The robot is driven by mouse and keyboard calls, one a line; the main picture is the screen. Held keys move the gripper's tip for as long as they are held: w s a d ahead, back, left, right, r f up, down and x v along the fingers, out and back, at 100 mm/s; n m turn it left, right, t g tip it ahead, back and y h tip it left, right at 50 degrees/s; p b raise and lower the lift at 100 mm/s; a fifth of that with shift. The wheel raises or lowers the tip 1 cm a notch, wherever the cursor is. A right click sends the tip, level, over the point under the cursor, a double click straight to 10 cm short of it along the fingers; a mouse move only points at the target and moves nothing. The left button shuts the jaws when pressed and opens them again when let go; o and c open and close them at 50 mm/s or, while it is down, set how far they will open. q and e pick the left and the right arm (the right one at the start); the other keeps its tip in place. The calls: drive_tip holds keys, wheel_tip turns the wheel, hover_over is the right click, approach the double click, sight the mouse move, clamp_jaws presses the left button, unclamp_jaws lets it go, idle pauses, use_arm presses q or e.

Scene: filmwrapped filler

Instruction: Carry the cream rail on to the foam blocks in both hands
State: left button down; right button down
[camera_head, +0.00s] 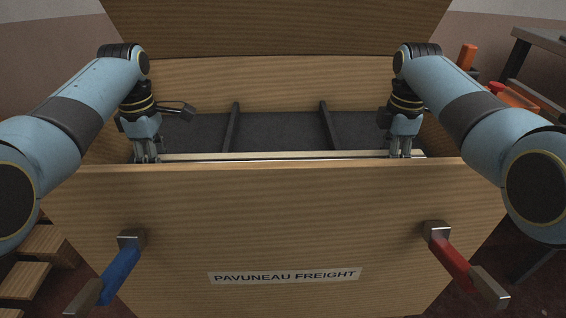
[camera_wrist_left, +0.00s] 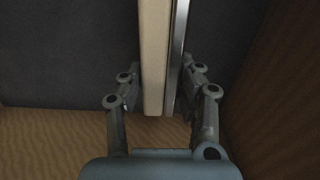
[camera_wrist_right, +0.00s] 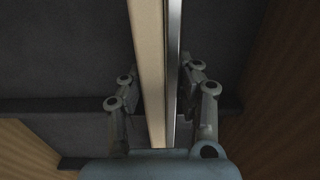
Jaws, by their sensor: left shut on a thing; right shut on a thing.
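The cream rail (camera_head: 265,155) is a long pale bar with a metal strip along one side. It lies level across the inside of a wooden crate, behind its front wall. My left gripper (camera_head: 147,158) is shut on the rail near its left end; the rail (camera_wrist_left: 154,60) passes between both fingers in the left wrist view. My right gripper (camera_head: 401,155) is shut on the rail near its right end; the rail (camera_wrist_right: 148,60) also runs between the fingers in the right wrist view. I cannot make out the foam blocks in any view.
The wooden crate (camera_head: 250,220) has a tall front wall labelled PAVUNEAU FREIGHT, with a blue handle (camera_head: 120,272) and a red handle (camera_head: 452,262). Dark dividers (camera_head: 231,128) cross its dark floor. A raised lid (camera_head: 280,28) stands behind. Orange items (camera_head: 468,56) lie at the right.

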use_arm(q)
drive_tip(key=shift+w+r, duration=0.1)
drive_tip(key=shift+r, duration=0.05)
use_arm(e)
drive_tip(key=shift+w+r, duration=0.1)
drive_tip(key=shift+r, duration=0.05)
